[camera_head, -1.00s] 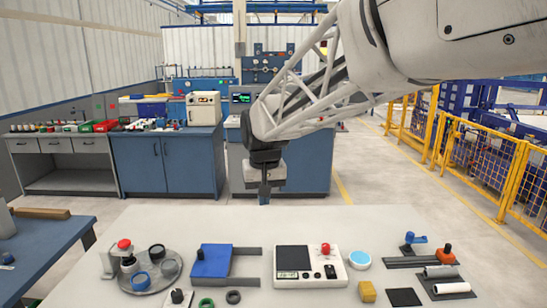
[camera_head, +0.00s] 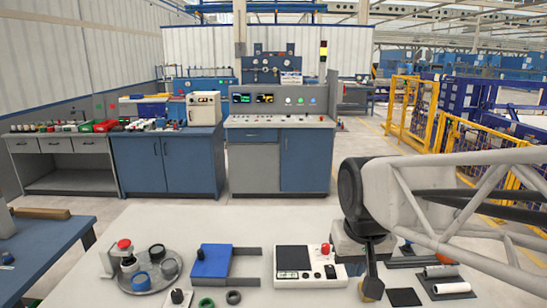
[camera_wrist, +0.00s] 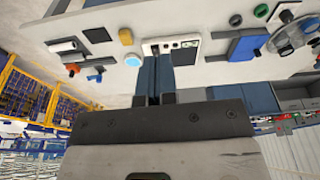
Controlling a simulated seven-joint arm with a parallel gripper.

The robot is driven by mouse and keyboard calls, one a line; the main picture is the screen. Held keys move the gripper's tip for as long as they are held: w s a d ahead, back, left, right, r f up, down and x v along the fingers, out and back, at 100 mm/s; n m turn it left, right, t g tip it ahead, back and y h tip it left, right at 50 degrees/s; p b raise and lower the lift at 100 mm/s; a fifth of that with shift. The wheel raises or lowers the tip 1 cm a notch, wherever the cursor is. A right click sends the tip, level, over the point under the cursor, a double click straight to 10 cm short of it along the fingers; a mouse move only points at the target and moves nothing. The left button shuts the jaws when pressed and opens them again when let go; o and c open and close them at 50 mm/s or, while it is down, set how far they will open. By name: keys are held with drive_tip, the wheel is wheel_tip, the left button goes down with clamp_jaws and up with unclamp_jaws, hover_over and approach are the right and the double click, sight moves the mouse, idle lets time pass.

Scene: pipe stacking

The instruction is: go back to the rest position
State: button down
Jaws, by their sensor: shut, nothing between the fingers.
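My gripper (camera_head: 371,283) is over the right part of the white table (camera_head: 300,222), pointing down in the head view, with its fingers together and empty. In the wrist view the fingers (camera_wrist: 153,88) also show close together, with nothing between them. In the head view the gripper hides most of the yellow block (camera_head: 364,293) and the light-blue disc; the disc (camera_wrist: 127,37) shows in the wrist view. Two pale pipes, one farther (camera_head: 440,271) and one nearer (camera_head: 452,288), lie at the table's right side.
A white device with a red knob (camera_head: 326,250) stands left of my gripper. A black square (camera_head: 404,297) lies right. The table's back left is clear.

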drive_tip(key=s+d+f, duration=0.4)
drive_tip(key=s, duration=0.5)
drive_tip(key=shift+s+m, duration=0.2)
drive_tip(key=shift+m, duration=0.2)
drive_tip(key=shift+f, duration=0.1)
idle(1.5)
